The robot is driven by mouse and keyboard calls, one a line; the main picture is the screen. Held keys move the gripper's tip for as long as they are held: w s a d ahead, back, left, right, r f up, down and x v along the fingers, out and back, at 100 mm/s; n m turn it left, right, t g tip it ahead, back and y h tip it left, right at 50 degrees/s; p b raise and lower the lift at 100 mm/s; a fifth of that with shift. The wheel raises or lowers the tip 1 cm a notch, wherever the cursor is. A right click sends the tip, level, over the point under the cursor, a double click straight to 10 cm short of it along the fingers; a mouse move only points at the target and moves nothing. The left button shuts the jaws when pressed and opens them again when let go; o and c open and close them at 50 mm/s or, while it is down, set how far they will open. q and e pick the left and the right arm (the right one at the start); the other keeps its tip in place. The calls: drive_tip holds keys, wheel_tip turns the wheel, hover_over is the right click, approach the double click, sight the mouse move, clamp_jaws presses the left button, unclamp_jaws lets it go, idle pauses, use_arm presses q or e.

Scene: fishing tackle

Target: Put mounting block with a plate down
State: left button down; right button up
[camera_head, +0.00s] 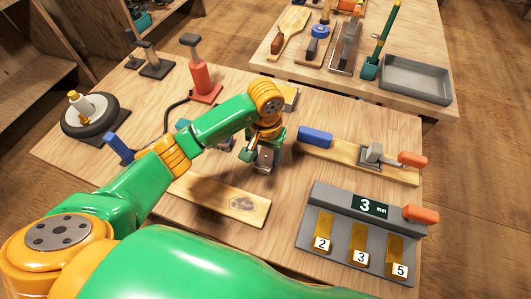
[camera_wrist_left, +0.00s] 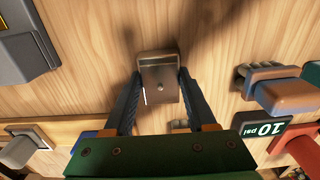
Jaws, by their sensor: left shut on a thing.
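The mounting block with its plate (camera_head: 265,158) is a small grey metal piece in my left gripper (camera_head: 262,150), over the middle of the front table. A shadow lies on the wood close by; I cannot tell whether the block touches the table. My right gripper is not in view.
A grey "3 mm" unit (camera_head: 322,202) stands front right. A clamp board (camera_head: 340,154) with blue and orange handles lies to the right. A red stand (camera_head: 201,78) and a wheel (camera_head: 91,116) are at left. Bare wood surrounds the block.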

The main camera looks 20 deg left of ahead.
sight(266, 158)
use_arm(q)
drive_tip(key=shift+f, duration=0.2)
drive_tip(key=shift+c, duration=1)
unclamp_jaws()
drive_tip(key=shift+r, duration=0.25)
wheel_tip(266, 158, up, 12)
drive_tip(key=shift+b, duration=0.3)
drive_tip(key=shift+r, duration=0.1)
